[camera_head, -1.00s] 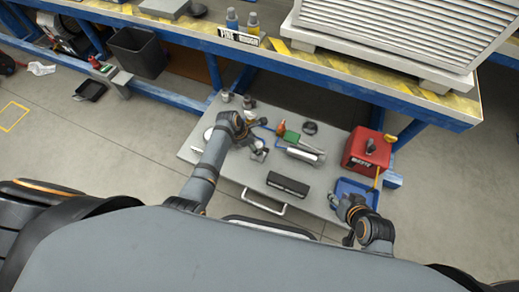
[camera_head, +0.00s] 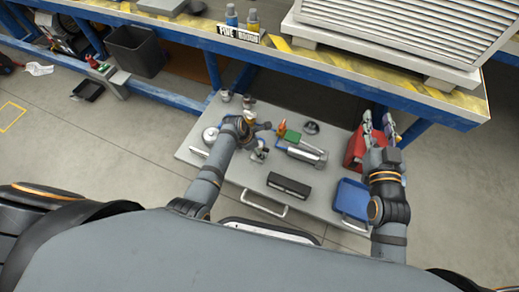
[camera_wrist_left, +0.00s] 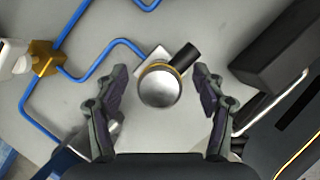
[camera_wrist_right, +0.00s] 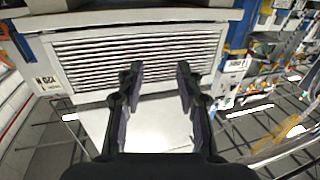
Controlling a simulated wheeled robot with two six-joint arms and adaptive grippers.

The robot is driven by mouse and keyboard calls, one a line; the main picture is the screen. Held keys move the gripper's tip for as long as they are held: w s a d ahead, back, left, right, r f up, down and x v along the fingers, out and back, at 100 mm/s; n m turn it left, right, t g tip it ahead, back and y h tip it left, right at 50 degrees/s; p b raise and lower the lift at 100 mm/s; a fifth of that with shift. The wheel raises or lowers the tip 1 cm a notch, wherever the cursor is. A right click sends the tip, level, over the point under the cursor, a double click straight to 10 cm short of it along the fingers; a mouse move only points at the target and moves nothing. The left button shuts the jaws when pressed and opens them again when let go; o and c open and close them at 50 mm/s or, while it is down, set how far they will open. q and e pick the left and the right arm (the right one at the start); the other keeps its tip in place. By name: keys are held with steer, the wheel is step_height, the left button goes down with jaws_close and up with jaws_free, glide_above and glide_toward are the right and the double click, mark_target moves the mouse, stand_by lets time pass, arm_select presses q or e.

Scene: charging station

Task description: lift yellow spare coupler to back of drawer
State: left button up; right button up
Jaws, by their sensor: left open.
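My left gripper (camera_head: 262,141) is low over the open grey drawer (camera_head: 232,172), left of its middle. In the left wrist view its fingers (camera_wrist_left: 160,92) are spread on either side of a round silver piece with a gold-yellow ring (camera_wrist_left: 160,87), which has a black stub; I cannot tell whether they touch it. A brass-yellow fitting (camera_wrist_left: 45,57) sits on blue tubing at the left of that view. I cannot tell for sure which is the yellow spare coupler. My right gripper (camera_head: 379,124) is raised by the red box (camera_head: 354,148); its fingers (camera_wrist_right: 158,82) are apart and empty.
The drawer also holds a black box (camera_head: 289,186), a blue tray (camera_head: 352,199), a grey cylindrical device (camera_head: 306,154), a green block (camera_head: 292,137) and small canisters (camera_head: 225,97) at the back left. The workbench edge (camera_head: 300,65) overhangs behind the drawer.

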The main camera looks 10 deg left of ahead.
arm_select(q)
steer(key=shift+d+f, duration=0.15)
steer(key=shift+f, duration=0.2)
steer(key=c, duration=1.4)
arm_select(e)
step_height(320, 180, up, 5)
steer(key=shift+w+r+t, duration=0.1)
steer(key=shift+t, duration=1.1)
